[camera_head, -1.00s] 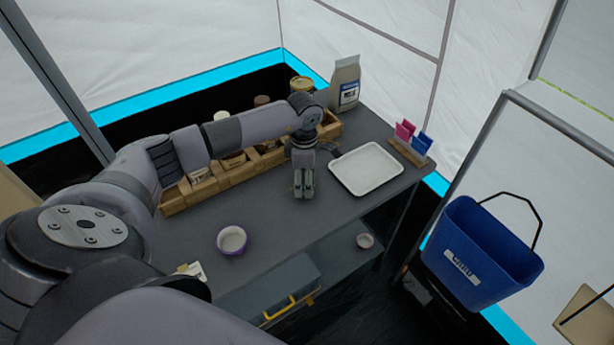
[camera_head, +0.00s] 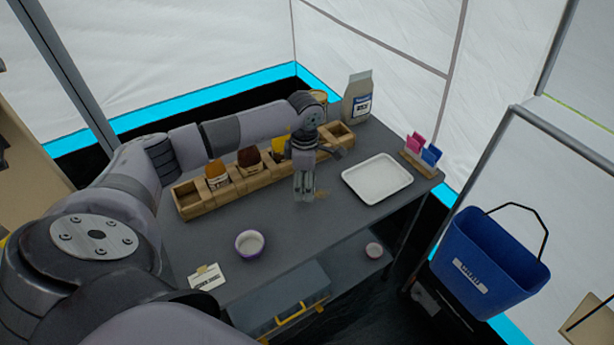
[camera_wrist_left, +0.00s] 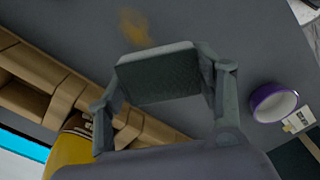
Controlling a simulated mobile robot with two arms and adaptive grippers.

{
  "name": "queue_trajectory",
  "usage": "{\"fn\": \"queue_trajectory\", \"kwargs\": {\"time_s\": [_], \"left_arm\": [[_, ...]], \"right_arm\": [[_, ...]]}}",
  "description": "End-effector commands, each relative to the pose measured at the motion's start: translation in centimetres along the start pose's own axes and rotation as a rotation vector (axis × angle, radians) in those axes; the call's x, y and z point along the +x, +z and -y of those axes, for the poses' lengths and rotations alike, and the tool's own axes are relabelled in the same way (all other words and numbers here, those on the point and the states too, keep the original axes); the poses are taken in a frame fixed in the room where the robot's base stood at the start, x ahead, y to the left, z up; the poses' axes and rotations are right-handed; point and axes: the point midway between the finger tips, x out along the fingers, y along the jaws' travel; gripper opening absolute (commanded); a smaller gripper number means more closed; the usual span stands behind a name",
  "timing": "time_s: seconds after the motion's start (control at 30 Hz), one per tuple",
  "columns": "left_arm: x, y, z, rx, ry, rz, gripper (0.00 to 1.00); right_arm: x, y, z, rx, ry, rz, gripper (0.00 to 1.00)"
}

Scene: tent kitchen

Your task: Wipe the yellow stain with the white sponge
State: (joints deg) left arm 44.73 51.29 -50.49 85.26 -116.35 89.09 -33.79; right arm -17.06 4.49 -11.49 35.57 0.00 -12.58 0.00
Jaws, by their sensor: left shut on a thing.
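My left gripper (camera_head: 305,194) points down at the dark table, left of the white tray. In the left wrist view the gripper (camera_wrist_left: 165,85) is shut on a block-shaped sponge (camera_wrist_left: 155,78), which looks dark grey in shadow with a paler edge. The yellow-brown stain (camera_head: 321,195) is a small smudge on the table just right of the gripper. It also shows in the left wrist view (camera_wrist_left: 134,26), just beyond the sponge and apart from it in the picture. Whether the sponge touches the table I cannot tell. My right gripper is not in view.
A wooden box (camera_head: 190,206) with several jars stands along the back. The white tray (camera_head: 378,180) lies to the right, a purple-rimmed bowl (camera_head: 250,245) and a card (camera_head: 207,279) toward the front left. A blue bin (camera_head: 490,265) hangs beyond the table's right end.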

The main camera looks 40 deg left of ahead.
Motion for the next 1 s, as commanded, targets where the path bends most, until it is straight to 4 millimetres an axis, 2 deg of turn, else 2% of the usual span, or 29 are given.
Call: {"fn": "queue_trajectory", "kwargs": {"time_s": [0.1,0.33,1.0], "left_arm": [[-1.4,-0.3,-0.2,-0.003,0.001,0.001,0.39],[-3.1,-0.7,-0.5,-0.008,0.002,0.001,0.39],[-3.5,-0.5,-0.5,-0.016,0.001,0.003,0.39]], "right_arm": [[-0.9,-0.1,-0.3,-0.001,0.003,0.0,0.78],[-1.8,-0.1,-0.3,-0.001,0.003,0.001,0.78],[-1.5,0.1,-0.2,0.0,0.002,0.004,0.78]]}}
